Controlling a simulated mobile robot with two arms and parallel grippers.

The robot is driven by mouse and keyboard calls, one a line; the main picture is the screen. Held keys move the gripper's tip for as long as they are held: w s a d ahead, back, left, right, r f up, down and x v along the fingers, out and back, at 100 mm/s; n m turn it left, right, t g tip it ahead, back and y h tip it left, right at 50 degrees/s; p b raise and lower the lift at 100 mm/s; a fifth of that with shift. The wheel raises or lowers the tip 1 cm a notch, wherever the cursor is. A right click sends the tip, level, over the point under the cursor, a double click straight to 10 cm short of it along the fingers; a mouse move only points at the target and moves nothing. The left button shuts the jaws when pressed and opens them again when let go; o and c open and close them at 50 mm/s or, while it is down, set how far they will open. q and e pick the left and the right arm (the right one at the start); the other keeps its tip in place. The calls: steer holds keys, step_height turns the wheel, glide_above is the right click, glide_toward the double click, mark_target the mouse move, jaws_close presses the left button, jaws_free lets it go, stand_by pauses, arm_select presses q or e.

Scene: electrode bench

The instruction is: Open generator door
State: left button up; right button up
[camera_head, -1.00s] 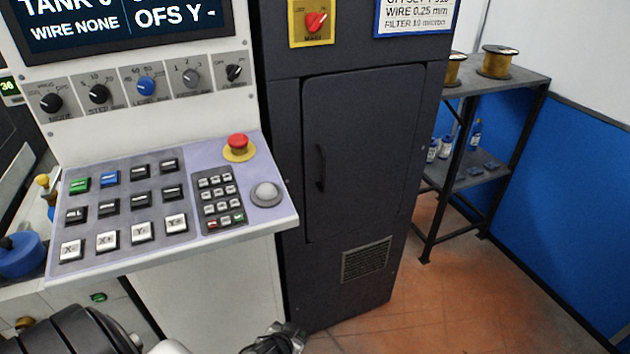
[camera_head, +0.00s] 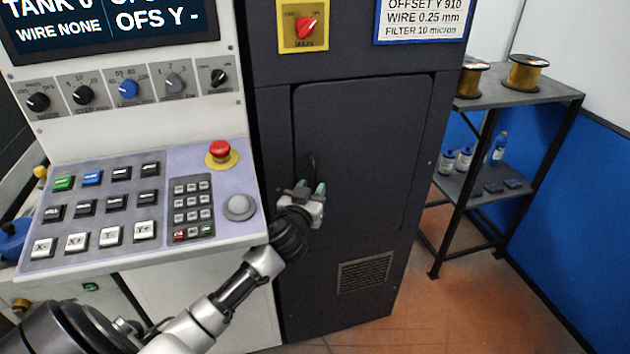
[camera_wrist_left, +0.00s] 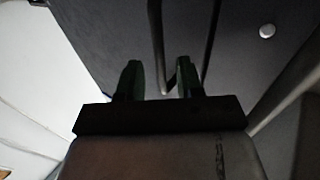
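The generator door (camera_head: 375,150) is a dark panel in the dark cabinet and looks closed. Its black upright handle (camera_head: 312,163) is on the door's left side; its lower part is hidden by my left gripper. My left gripper (camera_head: 311,188) is at the lower part of the handle, with its greenish fingertips pointing up toward it. In the left wrist view, the two fingers (camera_wrist_left: 157,80) are apart. My right gripper is not in view.
The control console (camera_head: 150,200) with an emergency stop button (camera_head: 220,152) juts out left of my left gripper, close to my forearm. A shelf (camera_head: 515,95) with wire spools stands to the right of the cabinet. The floor (camera_head: 450,300) before the cabinet is clear.

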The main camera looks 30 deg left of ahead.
mark_target(314, 185)
arm_select(q)
steer(key=shift+x, duration=1.55)
steer(key=shift+c, duration=0.2)
jaws_close()
